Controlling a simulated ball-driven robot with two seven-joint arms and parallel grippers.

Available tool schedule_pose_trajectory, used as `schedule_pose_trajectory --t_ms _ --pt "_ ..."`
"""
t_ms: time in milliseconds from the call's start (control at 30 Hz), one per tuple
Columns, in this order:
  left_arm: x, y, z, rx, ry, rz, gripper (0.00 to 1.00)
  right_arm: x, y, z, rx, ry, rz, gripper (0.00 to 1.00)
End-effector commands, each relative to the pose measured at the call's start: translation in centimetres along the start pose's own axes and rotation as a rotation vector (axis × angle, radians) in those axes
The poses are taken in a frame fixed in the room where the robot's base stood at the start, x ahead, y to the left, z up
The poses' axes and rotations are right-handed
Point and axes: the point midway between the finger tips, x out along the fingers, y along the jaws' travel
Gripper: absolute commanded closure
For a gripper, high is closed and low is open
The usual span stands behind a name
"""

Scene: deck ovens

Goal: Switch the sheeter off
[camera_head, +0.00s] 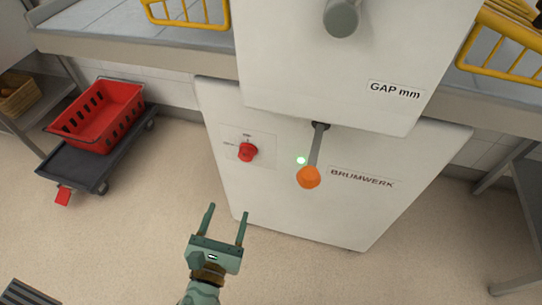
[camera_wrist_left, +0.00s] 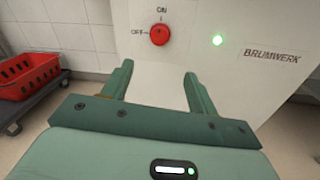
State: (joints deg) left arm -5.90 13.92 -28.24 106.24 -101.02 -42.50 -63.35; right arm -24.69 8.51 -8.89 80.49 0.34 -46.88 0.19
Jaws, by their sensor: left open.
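The sheeter (camera_head: 300,205) is a white machine with a lower panel marked BRUMWERK. A red rotary switch (camera_head: 247,152) sits on that panel at the left; it also shows in the left wrist view (camera_wrist_left: 159,36), with ON above it and OFF to its left. Which mark the knob points to is too small to tell. A green lamp (camera_head: 301,160) is lit to the right of the switch. My left gripper (camera_head: 227,212) is open and empty, below and in front of the switch, apart from it. My right gripper is out of view.
A red crate (camera_head: 122,138) rests on a dark trolley (camera_head: 75,166) at the left. Yellow wire guards (camera_head: 190,14) stand on the sheeter's tables.

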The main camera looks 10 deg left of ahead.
Motion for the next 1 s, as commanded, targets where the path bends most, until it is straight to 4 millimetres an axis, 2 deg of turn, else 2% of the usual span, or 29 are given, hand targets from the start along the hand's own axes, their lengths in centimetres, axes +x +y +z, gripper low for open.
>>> schedule_pose_trajectory --t_ms 167,500,600,800,1000 --pt "2.5 0.1 0.6 0.006 -0.013 0.003 0.41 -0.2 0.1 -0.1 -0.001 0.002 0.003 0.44" --pt "11.1 0.0 0.5 0.002 -0.009 0.002 0.41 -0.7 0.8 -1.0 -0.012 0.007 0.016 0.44" --pt "13.1 0.1 0.3 0.003 -0.006 0.002 0.41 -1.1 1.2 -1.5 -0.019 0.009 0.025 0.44" --pt "15.6 0.0 0.3 0.002 -0.005 0.001 0.41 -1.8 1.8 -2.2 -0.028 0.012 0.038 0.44" --pt "16.2 0.1 0.4 0.002 -0.005 0.001 0.41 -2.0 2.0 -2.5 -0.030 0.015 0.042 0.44"
